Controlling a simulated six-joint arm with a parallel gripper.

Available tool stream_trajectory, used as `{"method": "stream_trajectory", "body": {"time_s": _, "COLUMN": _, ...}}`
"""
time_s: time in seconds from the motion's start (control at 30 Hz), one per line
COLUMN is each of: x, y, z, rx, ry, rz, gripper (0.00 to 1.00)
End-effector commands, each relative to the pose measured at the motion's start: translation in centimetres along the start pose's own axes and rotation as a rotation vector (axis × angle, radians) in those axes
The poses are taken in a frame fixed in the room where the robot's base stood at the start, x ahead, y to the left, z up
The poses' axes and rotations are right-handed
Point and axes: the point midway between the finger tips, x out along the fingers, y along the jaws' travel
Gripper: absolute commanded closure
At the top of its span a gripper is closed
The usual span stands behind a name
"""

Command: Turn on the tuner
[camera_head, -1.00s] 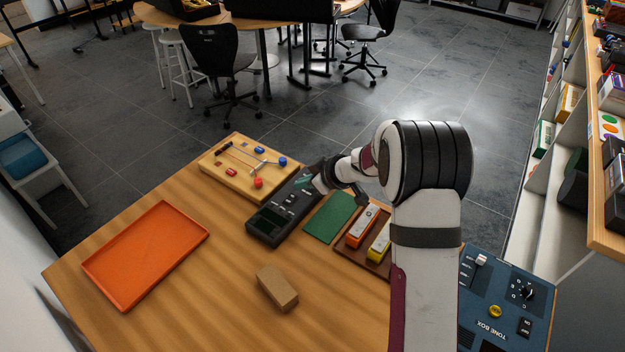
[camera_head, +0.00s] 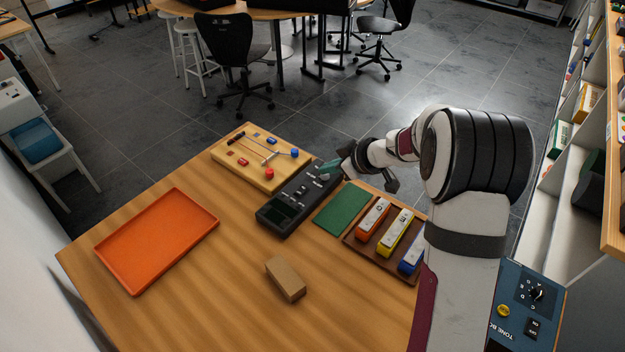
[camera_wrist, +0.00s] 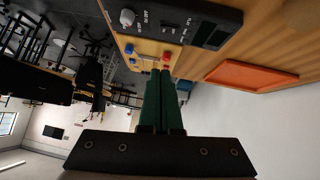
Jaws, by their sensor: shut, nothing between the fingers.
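The tuner is a dark grey box (camera_head: 290,207) with a small screen at its near end and several small controls. It lies on the wooden table. In the wrist view the tuner (camera_wrist: 190,22) crosses the top, with a pale knob at its left end, small markings and a screen at its right. My gripper (camera_head: 328,168) is shut, with nothing between its green fingers, near the tuner's far end. In the wrist view the shut fingers (camera_wrist: 163,82) appear below the tuner. I cannot tell whether they touch it.
An orange tray (camera_head: 150,245), a tan block (camera_head: 286,280) and a blue tone box (camera_head: 520,315) are also on the table.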

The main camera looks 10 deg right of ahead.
Motion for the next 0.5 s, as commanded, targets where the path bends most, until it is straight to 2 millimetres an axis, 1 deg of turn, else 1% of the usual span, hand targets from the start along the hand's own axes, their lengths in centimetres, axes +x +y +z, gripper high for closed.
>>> {"method": "stream_trajectory", "body": {"time_s": 0.07, "x": 0.6, "y": 0.0, "z": 0.0, "rx": 0.0, "ry": -0.001, "rz": -0.002, "gripper": 1.0}}
{"method": "stream_trajectory", "body": {"time_s": 0.17, "x": 2.3, "y": -0.1, "z": 0.0, "rx": 0.0, "ry": -0.001, "rz": -0.004, "gripper": 1.0}}
{"method": "stream_trajectory", "body": {"time_s": 0.5, "x": 9.8, "y": -0.1, "z": 0.0, "rx": -0.001, "ry": 0.0, "rz": -0.003, "gripper": 1.0}}
